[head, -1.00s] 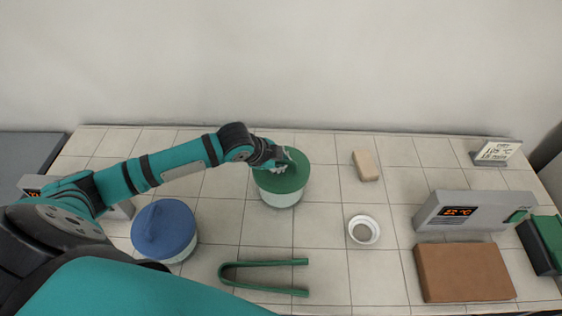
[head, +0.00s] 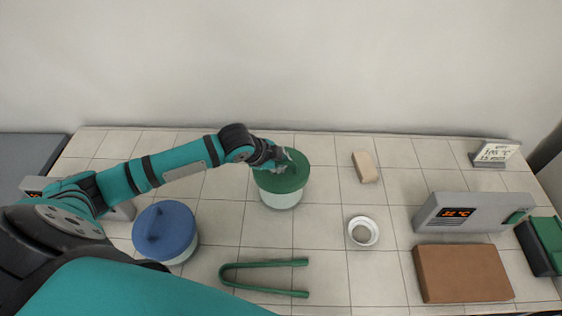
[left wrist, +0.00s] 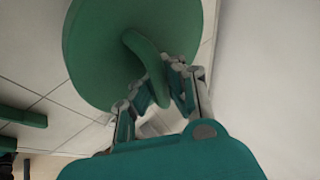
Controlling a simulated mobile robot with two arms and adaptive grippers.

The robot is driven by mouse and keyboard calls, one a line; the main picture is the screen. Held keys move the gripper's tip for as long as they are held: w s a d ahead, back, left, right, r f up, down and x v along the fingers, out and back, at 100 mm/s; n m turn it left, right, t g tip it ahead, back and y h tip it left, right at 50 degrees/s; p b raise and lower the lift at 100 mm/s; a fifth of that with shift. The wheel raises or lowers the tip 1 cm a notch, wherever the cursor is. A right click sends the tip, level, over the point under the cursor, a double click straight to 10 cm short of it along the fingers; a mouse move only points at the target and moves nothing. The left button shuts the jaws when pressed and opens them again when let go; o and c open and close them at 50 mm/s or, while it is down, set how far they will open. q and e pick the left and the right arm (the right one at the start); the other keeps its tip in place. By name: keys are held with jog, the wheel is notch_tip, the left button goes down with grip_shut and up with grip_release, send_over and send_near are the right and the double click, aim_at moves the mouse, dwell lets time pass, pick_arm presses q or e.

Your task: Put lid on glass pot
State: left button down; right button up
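A glass pot (head: 282,200) stands behind the middle of the table, with a round green lid (head: 297,179) on top that looks level. The lid also fills the upper part of the left wrist view (left wrist: 95,45), where its raised handle (left wrist: 146,52) points down between my fingers. My left gripper (head: 284,160) is at the handle, coming from the left. In the left wrist view its two fingers (left wrist: 157,83) lie on either side of the handle, close to it. Whether they press on it is unclear. My right gripper is not in view.
A blue-lidded pot (head: 164,230) stands at front left, partly beside my arm. Green tongs (head: 265,284), a white bowl (head: 377,230), a tan block (head: 365,166), a brown slab (head: 463,273) and a grey display unit (head: 462,226) lie around. Bare tiles surround the green-lidded pot.

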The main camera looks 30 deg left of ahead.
pick_arm(q)
jog(key=shift+f+b, duration=0.6)
jog(key=shift+f, duration=0.75)
jog(key=c, duration=2)
grip_release()
jog(key=o, duration=0.6)
jog(key=v, duration=1.2)
